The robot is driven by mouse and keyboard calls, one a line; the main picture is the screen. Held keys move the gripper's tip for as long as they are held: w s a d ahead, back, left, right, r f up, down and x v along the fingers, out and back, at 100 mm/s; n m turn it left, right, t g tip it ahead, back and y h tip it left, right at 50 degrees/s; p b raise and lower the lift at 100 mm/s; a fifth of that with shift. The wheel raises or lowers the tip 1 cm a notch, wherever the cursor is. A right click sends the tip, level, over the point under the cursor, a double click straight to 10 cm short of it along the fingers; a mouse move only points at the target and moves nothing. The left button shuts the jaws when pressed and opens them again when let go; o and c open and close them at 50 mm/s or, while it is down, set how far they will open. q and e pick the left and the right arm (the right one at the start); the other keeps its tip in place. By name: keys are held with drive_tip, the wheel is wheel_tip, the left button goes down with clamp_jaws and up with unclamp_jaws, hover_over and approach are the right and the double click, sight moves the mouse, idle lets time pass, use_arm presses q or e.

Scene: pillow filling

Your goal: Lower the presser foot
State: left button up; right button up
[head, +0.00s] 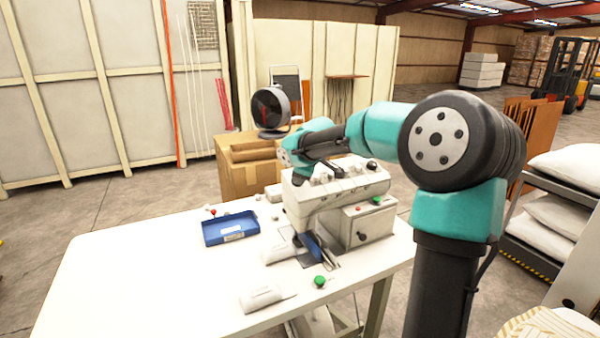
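The white sewing machine (322,200) stands at the right end of the white table, with a row of small knobs along its upper front. A blue part (312,246) and dark metal pieces show low at its front left. The presser foot itself is too small to make out for sure. My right arm reaches in from the right, over and behind the machine. Its gripper (301,179) is at the machine's upper left, small and dark, and its fingers cannot be told apart. Whether it touches the machine is unclear. My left gripper is not in view.
A blue tray (230,229) lies on the white table (150,270), left of the machine. A cardboard box (247,180) and a round black fan (270,108) stand behind. The table's left part is clear.

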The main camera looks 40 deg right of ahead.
drive_tip(key=v, duration=1.7)
drive_tip(key=shift+s, duration=0.15)
drive_tip(key=shift+r, duration=0.1)
drive_tip(key=w+d+r+g+y, duration=0.1)
drive_tip(key=w+r+g, duration=0.1)
drive_tip(key=w+g, duration=0.3)
drive_tip(key=shift+w+d+g, duration=0.3)
drive_tip(key=shift+w+g, duration=0.1)
drive_tip(key=shift+w, duration=1.15)
drive_tip(key=shift+f, duration=0.15)
drive_tip(key=d+f, duration=0.1)
drive_tip(key=f, duration=0.4)
drive_tip(key=w+f, duration=0.1)
drive_tip(key=f, duration=0.5)
drive_tip(key=w+d+f, duration=0.1)
drive_tip(key=f, duration=0.5)
drive_tip(key=shift+d, duration=0.3)
